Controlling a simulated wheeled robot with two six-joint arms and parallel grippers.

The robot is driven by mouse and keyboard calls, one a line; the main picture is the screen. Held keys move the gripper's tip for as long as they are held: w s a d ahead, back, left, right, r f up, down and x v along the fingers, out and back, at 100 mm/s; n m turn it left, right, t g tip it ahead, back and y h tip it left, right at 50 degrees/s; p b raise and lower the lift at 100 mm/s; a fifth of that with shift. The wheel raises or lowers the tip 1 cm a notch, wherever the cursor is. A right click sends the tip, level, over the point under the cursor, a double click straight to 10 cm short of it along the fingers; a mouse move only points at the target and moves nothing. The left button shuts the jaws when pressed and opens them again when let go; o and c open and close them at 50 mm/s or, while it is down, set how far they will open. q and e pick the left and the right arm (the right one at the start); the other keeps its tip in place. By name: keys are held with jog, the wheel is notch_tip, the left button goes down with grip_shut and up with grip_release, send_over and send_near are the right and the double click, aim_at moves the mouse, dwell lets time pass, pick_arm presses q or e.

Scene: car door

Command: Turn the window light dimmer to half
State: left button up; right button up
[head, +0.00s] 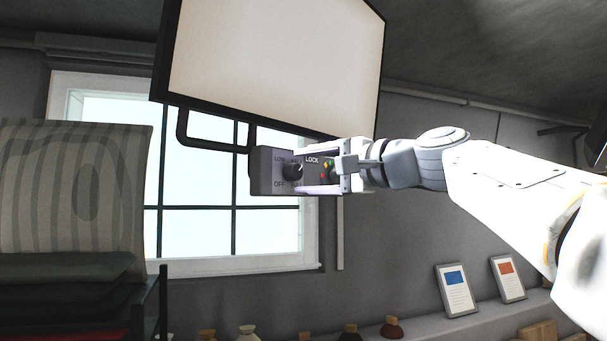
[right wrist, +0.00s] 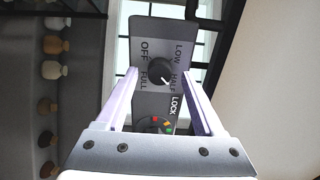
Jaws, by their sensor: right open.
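The grey dimmer box (head: 266,181) is mounted on a bracket under the large lit panel (head: 275,65). Its black knob (head: 291,171) also shows in the right wrist view (right wrist: 158,73), among the labels OFF, LOW, HALF and FULL. The knob's white mark points toward the side between HALF and FULL, apparently nearer HALF; exactly where is hard to tell. My right gripper (head: 298,169) is open, with one finger on each side of the knob; I cannot tell whether they touch it. My left gripper is not in view.
A second control marked LOCK, with coloured dots (right wrist: 156,124), lies on the same box between my fingers, near the palm. A window (head: 190,225) is behind. A shelf with vases (head: 391,327) and framed cards (head: 456,290) runs below. Stacked cushions (head: 75,190) stand at left.

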jog(key=b+v, duration=0.3)
jog(key=v, duration=0.6)
jog(key=shift+s+b, duration=0.2)
jog(key=shift+b, duration=0.1)
jog(key=shift+d, duration=0.15)
